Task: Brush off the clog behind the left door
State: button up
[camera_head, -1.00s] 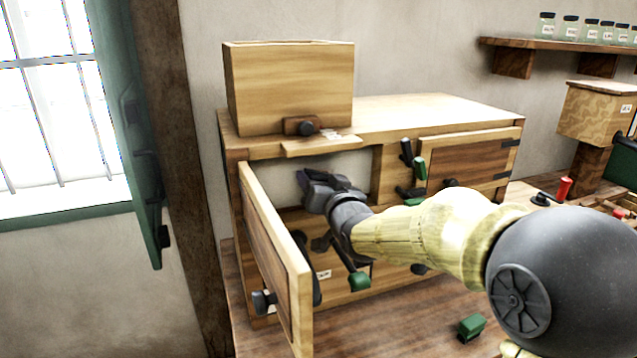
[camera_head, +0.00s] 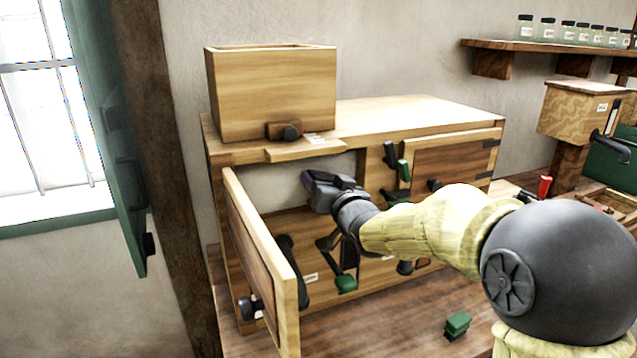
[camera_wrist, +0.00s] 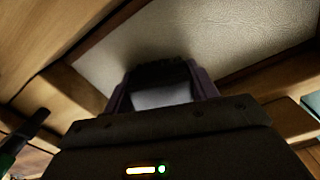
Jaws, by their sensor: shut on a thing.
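The wooden cabinet's left door (camera_head: 262,262) stands open, swung out toward the left front. My gripper (camera_head: 314,184) is at the opening behind it, pointing in under the cabinet top. In the wrist view my gripper (camera_wrist: 162,88) has purple fingers closed around a dark, bristly-looking thing, likely the brush (camera_wrist: 160,72). A pale textured panel (camera_wrist: 215,40) lies beyond it between wooden beams. I cannot make out the clog; my gripper and arm cover part of the opening.
A wooden box (camera_head: 270,95) stands on the cabinet top. The right door (camera_head: 455,170) looks shut. A green-ended lever (camera_head: 346,283) hangs below my wrist. A green block (camera_head: 457,325) lies on the bench. A shuttered window (camera_head: 35,120) is at left.

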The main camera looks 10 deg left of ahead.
aim_at(297, 179)
jog(key=shift+w+d+p, duration=0.15)
jog(key=shift+w+d, duration=0.2)
jog(key=shift+d, duration=0.25)
jog(key=shift+w+d+p, duration=0.15)
jog(key=shift+w+d, duration=0.15)
jog(key=shift+d, duration=0.25)
jog(key=shift+a, duration=0.15)
jog(key=shift+s+a+b, duration=0.45)
jog(key=shift+a+b, duration=0.15)
jog(key=shift+a, duration=0.15)
jog(key=shift+s+a+b, duration=0.45)
jog(key=shift+a+b, duration=0.15)
jog(key=shift+a, duration=0.1)
jog(key=shift+s+a+f+b, duration=0.1)
jog(key=shift+s+a+b, duration=0.25)
jog(key=shift+a+b, duration=0.15)
jog(key=shift+s+a+b, duration=0.3)
jog(key=shift+a+b, duration=0.1)
jog(key=shift+a, duration=0.2)
jog(key=shift+s+a, duration=0.2)
jog(key=shift+a, duration=0.15)
jog(key=shift+a, duration=0.1)
